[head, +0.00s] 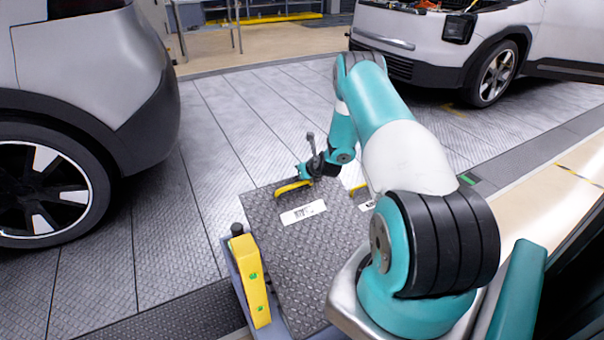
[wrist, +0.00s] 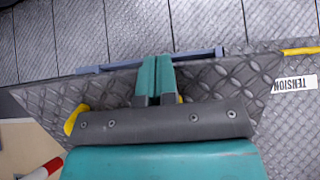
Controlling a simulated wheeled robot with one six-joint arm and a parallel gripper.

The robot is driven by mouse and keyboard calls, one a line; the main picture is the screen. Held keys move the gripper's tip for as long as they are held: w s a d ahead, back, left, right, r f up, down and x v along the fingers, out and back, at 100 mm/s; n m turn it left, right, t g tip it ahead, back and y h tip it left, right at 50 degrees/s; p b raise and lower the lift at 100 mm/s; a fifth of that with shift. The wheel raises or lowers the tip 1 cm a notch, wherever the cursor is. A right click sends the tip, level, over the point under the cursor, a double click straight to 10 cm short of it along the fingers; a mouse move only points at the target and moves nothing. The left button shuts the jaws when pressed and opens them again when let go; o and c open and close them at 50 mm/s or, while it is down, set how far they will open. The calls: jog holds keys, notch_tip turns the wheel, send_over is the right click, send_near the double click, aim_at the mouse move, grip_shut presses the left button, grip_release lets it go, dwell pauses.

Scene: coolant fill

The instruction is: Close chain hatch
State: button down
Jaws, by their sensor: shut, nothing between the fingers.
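A dark diamond-plate hatch panel (head: 290,245) with a white label (head: 303,212) and a yellow handle (head: 293,187) lies in front of me; its label is too small to read. My gripper (head: 303,172) is beside the handle at the panel's far edge. In the wrist view my gripper (wrist: 155,62) is shut and empty, its fingertips at a blue-grey bar (wrist: 207,53) along the plate's edge. A yellow piece (wrist: 74,119) shows partly behind the gripper body. I cannot tell whether the panel is fully flat or whether the fingers touch it.
A second plate at right carries a TENSION label (wrist: 295,84) and yellow handle (wrist: 300,50). A yellow block (head: 250,280) stands at the panel's left. Cars stand left (head: 95,95) and back right (head: 440,45). The grey floor (head: 235,120) between them is clear.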

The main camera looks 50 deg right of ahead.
jog(key=w+d+f+g+b, duration=0.1)
jog(key=w+f+b, duration=0.1)
jog(key=f+b, duration=0.3)
jog(key=w+d+f+g+y+b, duration=0.1)
jog(key=w+f+g+b, duration=0.1)
jog(key=f+b, duration=0.4)
jog(key=w+d+f+g+b, duration=0.1)
jog(key=w+f+b, duration=0.2)
jog(key=f+b, duration=0.2)
notch_tip(320, 180, down, 2)
jog(key=shift+f, duration=0.25)
jog(key=shift+b+x, duration=0.8)
jog(key=shift+s, duration=0.1)
jog(key=shift+a, duration=0.1)
